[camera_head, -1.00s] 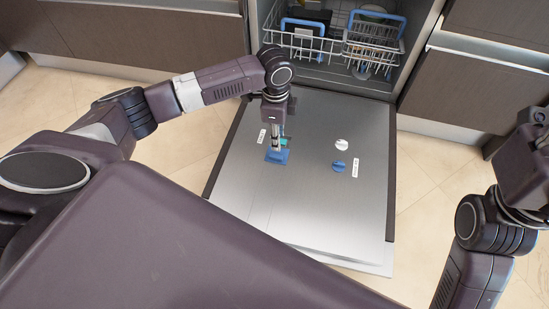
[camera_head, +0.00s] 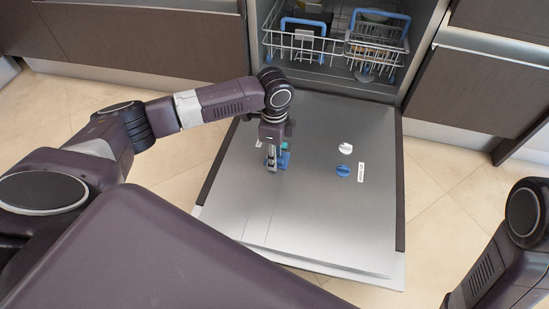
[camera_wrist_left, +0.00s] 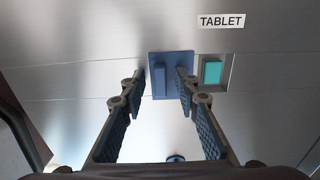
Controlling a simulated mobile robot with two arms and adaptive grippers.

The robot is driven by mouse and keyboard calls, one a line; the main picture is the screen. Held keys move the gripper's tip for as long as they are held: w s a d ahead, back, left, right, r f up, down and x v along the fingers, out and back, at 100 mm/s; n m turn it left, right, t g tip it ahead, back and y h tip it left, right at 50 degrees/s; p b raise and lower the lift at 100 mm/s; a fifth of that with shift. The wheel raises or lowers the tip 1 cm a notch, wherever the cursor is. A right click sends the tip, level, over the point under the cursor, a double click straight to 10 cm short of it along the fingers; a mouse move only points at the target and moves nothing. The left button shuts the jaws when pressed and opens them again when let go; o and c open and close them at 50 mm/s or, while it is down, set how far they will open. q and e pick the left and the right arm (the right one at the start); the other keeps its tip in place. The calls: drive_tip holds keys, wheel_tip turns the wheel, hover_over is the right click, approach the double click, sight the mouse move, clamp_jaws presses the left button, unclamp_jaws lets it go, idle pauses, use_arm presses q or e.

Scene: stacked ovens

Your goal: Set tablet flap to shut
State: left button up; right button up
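The tablet flap is a blue square plate (camera_wrist_left: 184,60) with a raised ridge (camera_wrist_left: 158,80), on the inner face of the lowered dishwasher door. It stands off to one side of a small compartment holding a teal tablet (camera_wrist_left: 212,71), which is uncovered below the TABLET label (camera_wrist_left: 221,21). In the head view the flap (camera_head: 284,160) is partly hidden by my left gripper (camera_head: 272,161). In the wrist view my left gripper (camera_wrist_left: 162,73) is open, with its fingertips on either side of the ridge and gaps showing. My right gripper is not in view.
The steel door (camera_head: 320,215) lies open and flat. A white round cap (camera_head: 345,149), a blue round piece (camera_head: 344,171) and another label (camera_head: 361,172) sit to the right on it. The dish rack (camera_head: 330,48) is behind. Brown cabinets (camera_head: 480,90) flank the opening.

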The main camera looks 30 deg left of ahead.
use_arm(q)
drive_tip(key=shift+c, duration=0.3)
clamp_jaws()
